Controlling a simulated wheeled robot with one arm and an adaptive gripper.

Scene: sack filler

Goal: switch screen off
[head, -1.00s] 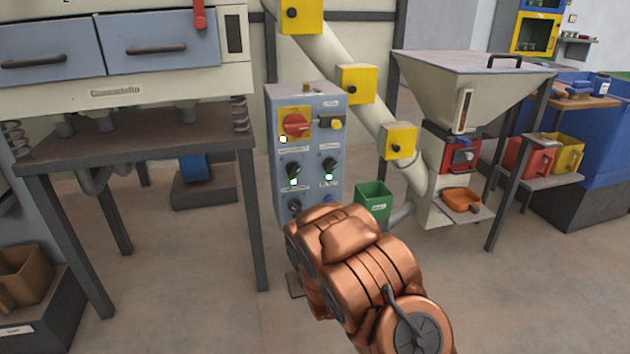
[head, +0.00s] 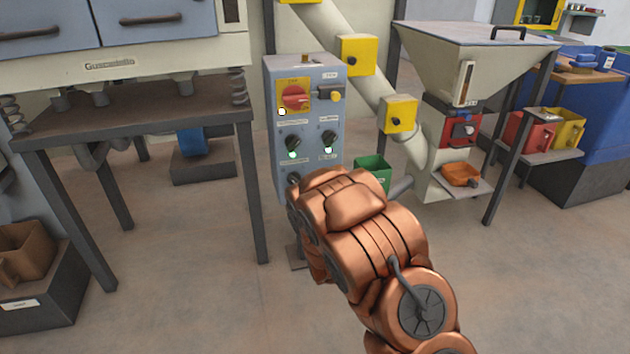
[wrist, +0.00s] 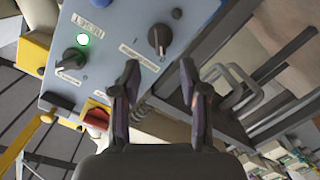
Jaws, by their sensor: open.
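The grey-blue control panel (head: 310,75) stands mid-picture in the head view. It carries a red rotary switch (head: 295,97) on a yellow plate. Below are two black knobs, the left one (head: 293,141) and the right one (head: 330,138), each with a small lit lamp under it. The wrist view shows the panel turned around, with one black knob (wrist: 75,62) beside a lit green lamp (wrist: 83,39) and another black knob (wrist: 160,39). My gripper (wrist: 160,88) is open and empty; the second knob shows beyond its fingertips, apparently untouched. The labels are unreadable. My arm hides the panel's lower part and my gripper in the head view.
A slanting pipe with yellow boxes (head: 357,54) runs right of the panel to the hopper (head: 470,45). A green bin (head: 373,170) stands close beside the panel. A table leg (head: 250,190) stands close on the left.

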